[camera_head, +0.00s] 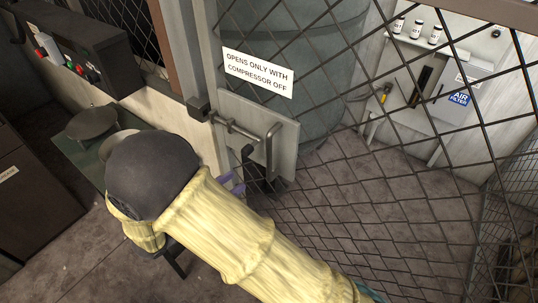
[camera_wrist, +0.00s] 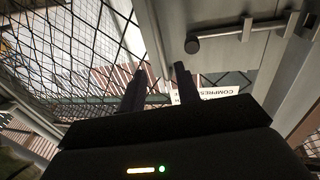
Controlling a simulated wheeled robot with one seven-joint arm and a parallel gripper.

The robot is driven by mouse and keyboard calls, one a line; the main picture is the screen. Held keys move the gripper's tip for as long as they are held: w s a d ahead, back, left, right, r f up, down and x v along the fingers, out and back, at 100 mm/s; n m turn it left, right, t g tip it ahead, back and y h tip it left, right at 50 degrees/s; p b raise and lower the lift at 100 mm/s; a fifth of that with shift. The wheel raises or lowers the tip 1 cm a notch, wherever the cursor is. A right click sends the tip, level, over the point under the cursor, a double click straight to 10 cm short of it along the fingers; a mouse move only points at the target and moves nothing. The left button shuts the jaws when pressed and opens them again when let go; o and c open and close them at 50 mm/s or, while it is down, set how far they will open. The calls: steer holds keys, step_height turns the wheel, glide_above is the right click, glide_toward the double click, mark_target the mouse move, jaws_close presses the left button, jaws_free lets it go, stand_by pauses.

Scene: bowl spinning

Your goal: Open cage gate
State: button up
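The cage gate (camera_head: 395,175) is dark diamond wire mesh in a frame and appears closed against the post. A pale latch plate (camera_head: 284,135) carries a sliding bolt (camera_head: 235,128) and an upright handle (camera_head: 271,148). The bolt also shows at the upper right of the wrist view (camera_wrist: 240,28). My gripper (camera_wrist: 161,73) has two dark fingers apart with nothing seen between them. They point up, below and left of the bolt in that view.
A white sign (camera_head: 257,73) above the latch reads "OPENS ONLY WITH COMPRESSOR OFF". A dark control box (camera_head: 85,50) with buttons is at upper left. Behind the mesh are a large grey-green tank (camera_head: 310,75) and a blue-labelled air filter box (camera_head: 462,95). Floor inside the cage is clear.

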steer(key=p, duration=0.3)
glide_above(269, 177)
steer(key=shift+w, duration=0.45)
steer(key=shift+s, duration=0.1)
jaws_close()
